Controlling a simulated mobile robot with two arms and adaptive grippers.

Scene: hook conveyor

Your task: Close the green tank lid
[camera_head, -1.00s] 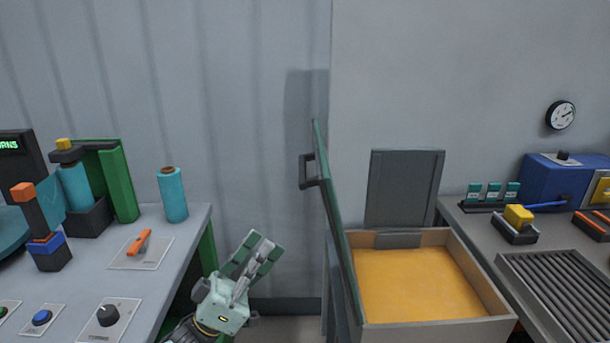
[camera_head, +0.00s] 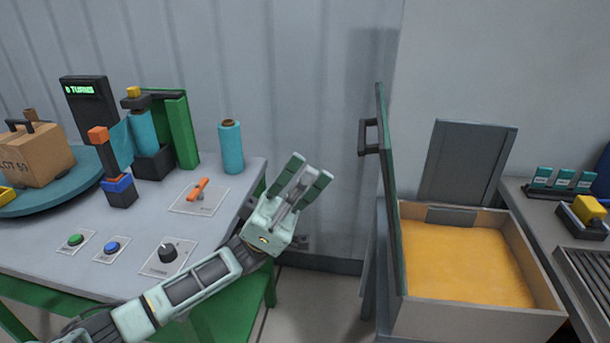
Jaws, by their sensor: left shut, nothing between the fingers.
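The green tank lid (camera_head: 389,185) stands open, upright along the left side of the tank, seen nearly edge-on. Its dark handle (camera_head: 369,137) sticks out to the left near the top. The tank (camera_head: 478,314) is a pale-walled box, open on top, with orange-yellow contents (camera_head: 462,265). My left gripper (camera_head: 309,173) is shut and empty, pointing up, left of the lid handle and a little lower in the picture, with a gap between them. My right gripper is not in view.
A workbench (camera_head: 65,255) at left carries knobs, buttons, an orange switch (camera_head: 197,190) and a teal spool (camera_head: 231,147). A grey upright panel (camera_head: 468,162) stands behind the tank. A second bench with a ribbed plate (camera_head: 588,280) is at right. Floor shows between bench and tank.

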